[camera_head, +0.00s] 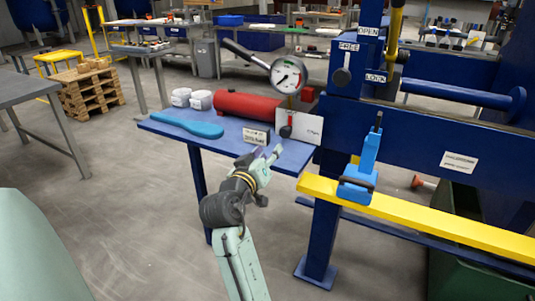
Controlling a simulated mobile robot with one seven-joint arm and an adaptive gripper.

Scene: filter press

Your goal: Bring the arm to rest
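My arm (237,260) reaches up from the bottom middle of the head view. My gripper (272,153) is at its end, over the front edge of the small blue table (290,158). The fingers are small in the picture. I cannot tell whether they are apart or together, and no held object can be made out. The gripper is in front of a small white label on the table.
The table carries a blue paddle-shaped tool (188,124), a red cylinder (247,106), white jars (200,100) and a gauge (288,76). On the right stand the blue press frame (420,130), a yellow bar (440,226) and a blue clamp (362,170).

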